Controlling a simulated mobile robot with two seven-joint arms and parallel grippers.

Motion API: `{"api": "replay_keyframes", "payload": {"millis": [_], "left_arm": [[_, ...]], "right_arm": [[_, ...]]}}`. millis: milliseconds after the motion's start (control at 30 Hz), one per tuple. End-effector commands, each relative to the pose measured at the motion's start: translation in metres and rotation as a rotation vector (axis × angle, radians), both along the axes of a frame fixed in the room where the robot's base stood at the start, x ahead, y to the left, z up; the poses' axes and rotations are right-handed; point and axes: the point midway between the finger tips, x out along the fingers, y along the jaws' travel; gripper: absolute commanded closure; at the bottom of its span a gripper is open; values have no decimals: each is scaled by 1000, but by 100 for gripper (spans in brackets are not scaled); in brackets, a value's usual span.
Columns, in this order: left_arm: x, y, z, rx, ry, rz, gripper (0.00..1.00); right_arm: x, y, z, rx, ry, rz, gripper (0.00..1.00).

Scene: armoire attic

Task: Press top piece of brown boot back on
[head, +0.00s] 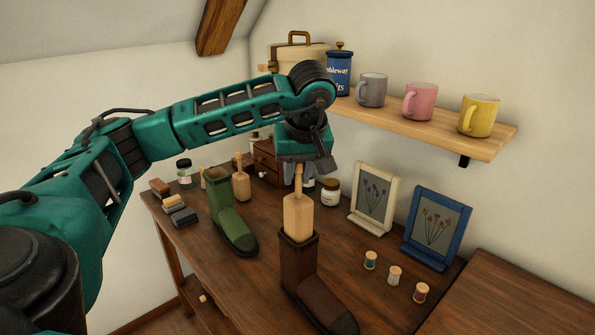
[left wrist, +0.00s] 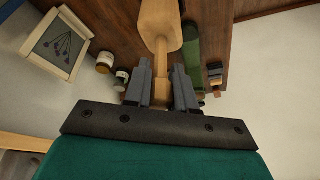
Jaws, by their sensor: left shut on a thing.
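The brown boot (head: 310,285) stands upright on the dark wooden table, its toe pointing to the lower right. My left gripper (head: 299,166) is above it, shut on the thin handle of a pale wooden boot piece (head: 298,216). The piece hangs upright, and its lower end is at the boot's top opening; I cannot tell how far it is inside. The left wrist view shows the two fingers (left wrist: 167,78) on either side of the handle, with the wide wooden block (left wrist: 159,22) beyond. The brown boot cannot be made out there. My right gripper is not in view.
A green boot (head: 231,222) stands left of the brown one, with another wooden piece (head: 241,184) behind it. Brushes (head: 182,216), a jar (head: 331,192), two picture frames (head: 373,198) and thread spools (head: 394,275) are around. A shelf (head: 440,126) with mugs overhangs the back.

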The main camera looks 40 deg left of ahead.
Motion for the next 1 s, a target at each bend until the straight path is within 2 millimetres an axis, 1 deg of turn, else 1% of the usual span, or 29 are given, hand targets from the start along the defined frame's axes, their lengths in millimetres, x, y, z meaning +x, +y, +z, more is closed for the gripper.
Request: {"api": "replay_keyframes", "payload": {"millis": [600, 1000], "left_arm": [[0, 0, -18, 0, -2, 1, 100], [0, 0, -19, 0, -2, 1, 100]], "right_arm": [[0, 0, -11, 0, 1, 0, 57], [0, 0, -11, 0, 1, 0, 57]]}}
